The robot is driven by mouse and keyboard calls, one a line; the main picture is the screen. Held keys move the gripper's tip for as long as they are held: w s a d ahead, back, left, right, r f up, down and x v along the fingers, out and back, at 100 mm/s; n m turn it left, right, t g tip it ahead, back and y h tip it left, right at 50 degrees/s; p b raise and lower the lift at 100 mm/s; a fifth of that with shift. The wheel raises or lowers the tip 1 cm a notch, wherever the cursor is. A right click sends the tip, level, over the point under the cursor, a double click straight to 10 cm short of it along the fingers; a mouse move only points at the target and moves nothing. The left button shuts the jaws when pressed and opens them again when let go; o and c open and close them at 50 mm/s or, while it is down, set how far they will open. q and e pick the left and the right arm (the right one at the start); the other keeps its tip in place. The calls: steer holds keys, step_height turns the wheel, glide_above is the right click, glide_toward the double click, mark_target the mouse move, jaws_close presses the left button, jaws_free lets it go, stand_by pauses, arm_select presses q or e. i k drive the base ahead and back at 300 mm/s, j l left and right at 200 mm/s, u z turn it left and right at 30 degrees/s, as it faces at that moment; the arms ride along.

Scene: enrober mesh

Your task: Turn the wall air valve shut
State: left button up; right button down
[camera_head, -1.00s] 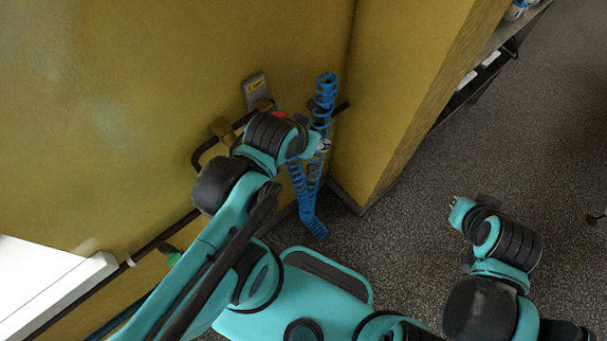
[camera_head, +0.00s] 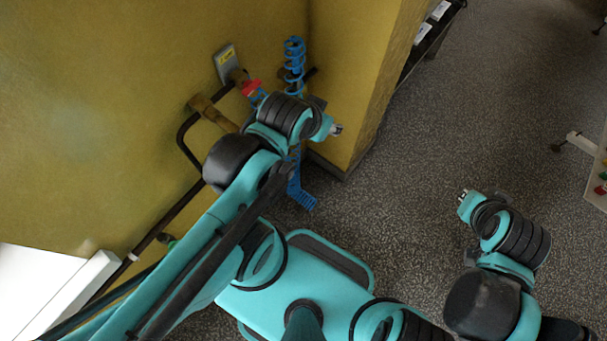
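The wall air valve shows as a small red handle (camera_head: 251,88) on brass pipe fittings (camera_head: 209,110) fixed to the yellow wall. My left gripper (camera_head: 336,130) is to the right of the red handle and apart from it in the picture. Its fingers are small and partly hidden by the wrist, so I cannot tell whether they are open. My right gripper (camera_head: 463,197) is over the floor at the right, far from the valve. Its fingers are too small to read.
A blue coiled hose (camera_head: 294,62) hangs near the wall corner, partly behind my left wrist. A grey plate with a yellow label (camera_head: 227,64) is above the valve. A dark pipe (camera_head: 183,207) runs down the wall. Open floor (camera_head: 420,140) lies to the right.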

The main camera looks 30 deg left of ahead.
mark_target(249, 86)
steer(key=k+z, duration=0.1)
steer(key=z, duration=0.25)
steer(key=k+z, duration=0.15)
steer(key=z, duration=0.2)
steer(key=k+j+u, duration=0.1)
steer(key=u, duration=0.4)
steer(key=k+j+u, duration=0.1)
steer(key=u, duration=0.4)
steer(key=k+j+u, duration=0.1)
steer(key=u, duration=0.35)
steer(key=j, duration=0.1)
